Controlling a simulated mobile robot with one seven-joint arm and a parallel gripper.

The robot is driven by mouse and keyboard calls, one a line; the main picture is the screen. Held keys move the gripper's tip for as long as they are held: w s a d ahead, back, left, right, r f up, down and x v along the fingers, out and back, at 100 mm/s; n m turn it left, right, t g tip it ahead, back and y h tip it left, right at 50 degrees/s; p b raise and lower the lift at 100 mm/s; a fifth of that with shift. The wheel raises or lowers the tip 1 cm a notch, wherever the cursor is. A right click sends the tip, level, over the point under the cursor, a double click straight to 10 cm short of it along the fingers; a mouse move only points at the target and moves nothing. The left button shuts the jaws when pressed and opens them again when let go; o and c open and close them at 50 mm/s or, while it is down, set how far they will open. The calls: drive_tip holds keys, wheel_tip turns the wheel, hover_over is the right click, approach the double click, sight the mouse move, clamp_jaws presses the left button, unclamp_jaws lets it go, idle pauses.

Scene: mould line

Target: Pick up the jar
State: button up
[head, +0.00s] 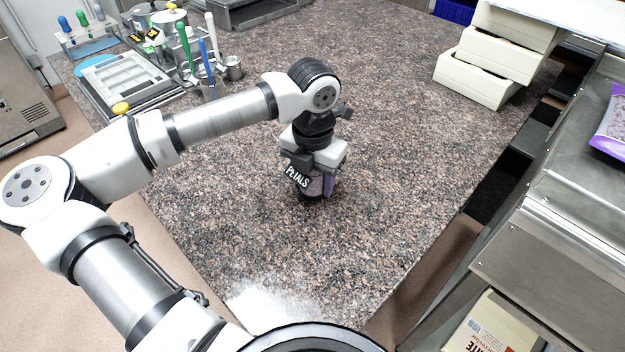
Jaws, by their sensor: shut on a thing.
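A small jar (314,186) with a dark label reading "PETALS" and purple contents stands on the speckled stone worktop (390,190), near the middle of the head view. My gripper (313,172) points straight down over it and is shut on the jar. The gripper body hides the jar's top. The jar looks upright; I cannot tell whether its base touches the worktop.
Cream boxes (480,82) are stacked at the back right. A metal cup with coloured-handled tools (212,88) and a grey tray (125,85) stand at the back left. A steel machine (560,230) borders the right side. The worktop around the jar is clear.

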drive_tip(key=shift+r, duration=0.1)
wheel_tip(320, 180, up, 20)
drive_tip(key=b, duration=0.3)
idle(0.3)
